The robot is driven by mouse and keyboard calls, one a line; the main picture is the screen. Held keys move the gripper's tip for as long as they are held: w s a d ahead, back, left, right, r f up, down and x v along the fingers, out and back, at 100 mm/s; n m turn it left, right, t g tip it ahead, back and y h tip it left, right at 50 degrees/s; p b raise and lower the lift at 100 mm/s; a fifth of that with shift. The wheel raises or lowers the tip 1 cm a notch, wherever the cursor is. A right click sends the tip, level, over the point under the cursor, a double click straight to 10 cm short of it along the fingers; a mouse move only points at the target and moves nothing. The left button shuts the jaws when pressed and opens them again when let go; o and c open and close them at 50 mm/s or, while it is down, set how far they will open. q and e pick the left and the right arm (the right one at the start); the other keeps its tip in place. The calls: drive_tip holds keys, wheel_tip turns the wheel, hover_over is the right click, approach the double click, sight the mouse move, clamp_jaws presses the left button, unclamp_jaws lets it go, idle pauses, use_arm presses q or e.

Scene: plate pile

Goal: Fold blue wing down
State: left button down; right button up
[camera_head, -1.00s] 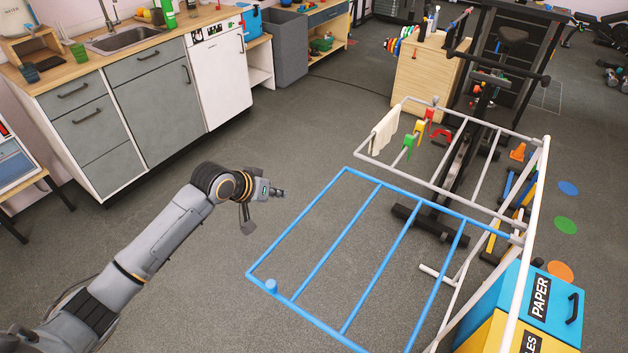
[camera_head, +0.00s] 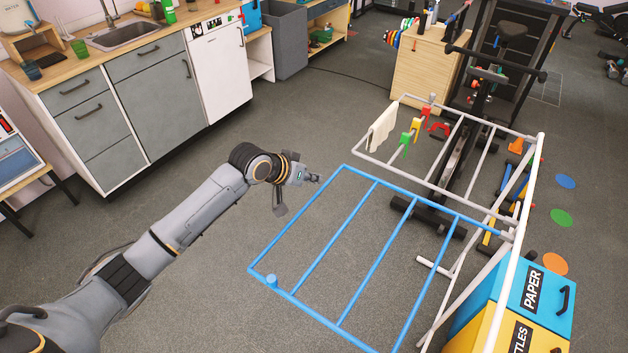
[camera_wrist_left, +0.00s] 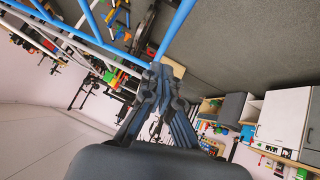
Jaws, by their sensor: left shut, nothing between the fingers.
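The blue wing (camera_head: 316,206) of the drying rack is a frame of blue bars, raised and spread toward me in the head view. My left gripper (camera_head: 317,179) is shut and empty, close to the wing's far left corner. In the left wrist view the gripper's fingers (camera_wrist_left: 158,72) are together, and the blue bar (camera_wrist_left: 176,28) runs right by their tips. I cannot tell whether they touch. My right gripper is not in view.
The rack's grey wing (camera_head: 430,187) holds a white cloth (camera_head: 382,128) and coloured pegs (camera_head: 416,125). Blue and yellow bins (camera_head: 530,290) stand at the lower right. An exercise bike (camera_head: 490,75) is behind the rack. Grey cabinets (camera_head: 150,85) line the left; floor between is clear.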

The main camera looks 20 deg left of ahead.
use_arm(q)
drive_tip(key=shift+s+d+f, duration=0.1)
drive_tip(key=shift+d+f, duration=0.05)
drive_tip(key=shift+f, duration=0.4)
drive_tip(key=shift+s+d+f, duration=0.1)
drive_tip(key=shift+f, duration=0.4)
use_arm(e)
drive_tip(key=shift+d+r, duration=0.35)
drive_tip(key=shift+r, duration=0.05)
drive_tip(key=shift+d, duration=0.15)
use_arm(q)
drive_tip(key=shift+f, duration=0.1)
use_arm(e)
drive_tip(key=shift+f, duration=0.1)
